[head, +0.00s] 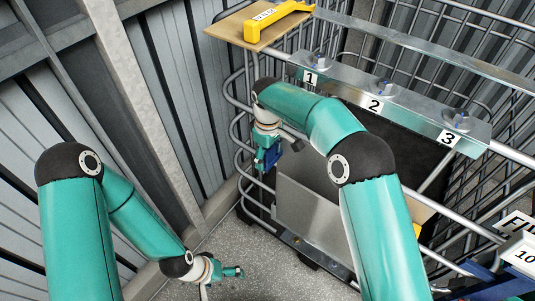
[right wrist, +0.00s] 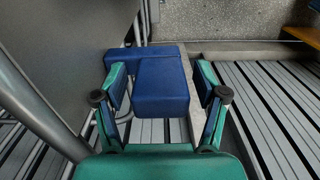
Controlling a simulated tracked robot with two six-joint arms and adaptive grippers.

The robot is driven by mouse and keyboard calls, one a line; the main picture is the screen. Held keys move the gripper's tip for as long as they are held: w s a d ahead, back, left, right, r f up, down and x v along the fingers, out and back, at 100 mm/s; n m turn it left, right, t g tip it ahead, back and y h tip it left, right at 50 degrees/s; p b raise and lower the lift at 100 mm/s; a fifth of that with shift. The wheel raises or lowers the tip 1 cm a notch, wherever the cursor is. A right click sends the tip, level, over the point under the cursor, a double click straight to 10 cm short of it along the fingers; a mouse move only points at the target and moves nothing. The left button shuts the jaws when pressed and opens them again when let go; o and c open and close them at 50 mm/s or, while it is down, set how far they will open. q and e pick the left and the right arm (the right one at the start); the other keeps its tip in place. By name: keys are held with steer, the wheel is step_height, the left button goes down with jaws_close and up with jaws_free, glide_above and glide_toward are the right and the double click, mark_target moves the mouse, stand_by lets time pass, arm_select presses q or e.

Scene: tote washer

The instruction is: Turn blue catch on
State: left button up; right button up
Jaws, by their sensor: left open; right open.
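The blue catch (right wrist: 162,85) shows in the right wrist view as a blocky blue piece with an arm reaching left. My right gripper (right wrist: 160,98) is open, with one finger on each side of the block and a gap visible on both sides. In the head view my right gripper (head: 270,156) is beside the left end of the wheeled cage, low by its tubes. Blue shows there, but I cannot tell catch from finger. My left gripper (head: 226,272) is open and empty, low over the speckled floor.
The metal cage has a rail with plates 1, 2 and 3 (head: 375,104). A yellow handle (head: 275,20) lies on a board at its top left. A grey panel (head: 312,220) stands below my right arm. Ribbed wall (head: 180,80) is at left; floor (head: 245,250) between is clear.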

steer(key=shift+c, duration=0.3)
jaws_close()
steer(key=t+y+b, duration=0.1)
steer(key=b, duration=0.5)
steer(key=d+t+y+b, duration=0.1)
steer(key=y+b, duration=0.1)
steer(key=b, duration=0.4)
steer(key=s+d+f+t+y+b, duration=0.1)
steer(key=y+b, duration=0.1)
steer(key=b, duration=0.4)
steer(key=shift+s+t, duration=0.1)
steer(key=shift+t, duration=0.3)
steer(key=shift+r+y+b, duration=0.1)
steer(key=shift+y+b, duration=0.2)
steer(key=shift+b, duration=0.1)
steer(key=shift+r, duration=0.1)
steer(key=shift+t, duration=0.3)
